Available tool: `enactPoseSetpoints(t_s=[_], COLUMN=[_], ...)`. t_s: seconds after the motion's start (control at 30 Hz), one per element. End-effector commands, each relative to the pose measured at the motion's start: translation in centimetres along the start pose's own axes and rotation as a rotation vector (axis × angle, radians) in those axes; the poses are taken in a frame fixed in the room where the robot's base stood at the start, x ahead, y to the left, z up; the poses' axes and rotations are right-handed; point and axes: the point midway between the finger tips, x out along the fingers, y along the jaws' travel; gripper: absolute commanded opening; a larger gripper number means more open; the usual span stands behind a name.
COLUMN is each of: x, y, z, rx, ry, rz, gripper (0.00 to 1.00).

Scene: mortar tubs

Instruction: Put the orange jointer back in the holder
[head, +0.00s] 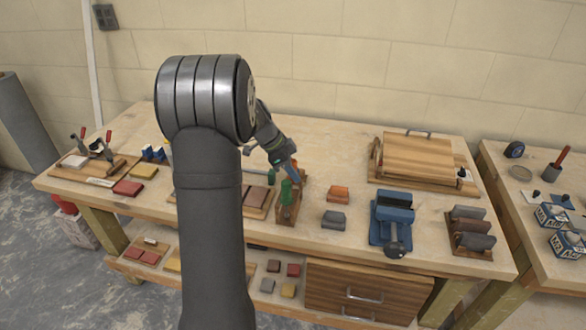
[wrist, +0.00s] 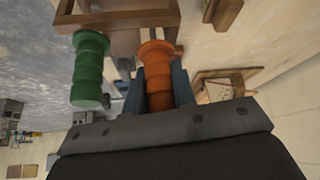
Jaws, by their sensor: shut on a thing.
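My gripper (wrist: 158,88) is shut on the orange jointer (wrist: 156,66), with a finger on each side of its ribbed handle. In the head view my gripper (head: 291,172) is over the wooden holder (head: 288,213), near the table's front edge. The holder also shows at the top of the wrist view (wrist: 118,14). The jointer's collared end is right by the holder's wood; I cannot tell whether it is seated. A green-handled tool (wrist: 89,68) is at the holder, left of the orange one; it stands upright in the head view (head: 286,191).
Right of the holder lie an orange block (head: 339,194) and a grey block (head: 333,219), then a blue vise (head: 392,219). A wooden board with a handle (head: 415,158) is behind. Left, a tray with brown blocks (head: 256,197) is close by, partly hidden by my arm.

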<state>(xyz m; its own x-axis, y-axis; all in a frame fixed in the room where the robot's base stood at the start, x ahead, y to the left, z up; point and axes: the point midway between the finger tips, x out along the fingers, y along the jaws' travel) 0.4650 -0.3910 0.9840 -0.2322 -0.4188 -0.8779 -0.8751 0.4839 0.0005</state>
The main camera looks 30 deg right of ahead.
Motion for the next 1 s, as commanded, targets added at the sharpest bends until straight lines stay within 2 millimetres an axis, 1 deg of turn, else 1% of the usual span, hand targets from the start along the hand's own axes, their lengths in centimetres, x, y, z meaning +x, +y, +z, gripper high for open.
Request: enactPoseSetpoints(t_s=[0.23, 0.6, 0.8, 0.83, 0.93, 1.0], x=[0.1, 1.3, 1.4, 1.3, 1.3, 1.3], y=[0.0, -0.1, -0.1, -0.1, -0.1, -0.1], z=[0.1, 0.7, 0.7, 0.7, 0.7, 0.7], rx=[0.000, -0.001, 0.000, 0.000, 0.000, 0.000], ry=[0.000, 0.000, 0.000, 0.000, 0.000, 0.000], rz=[0.000, -0.001, -0.001, -0.001, -0.001, -0.001], gripper=[0.00, 0.00, 0.00, 0.30, 0.50, 0.50])
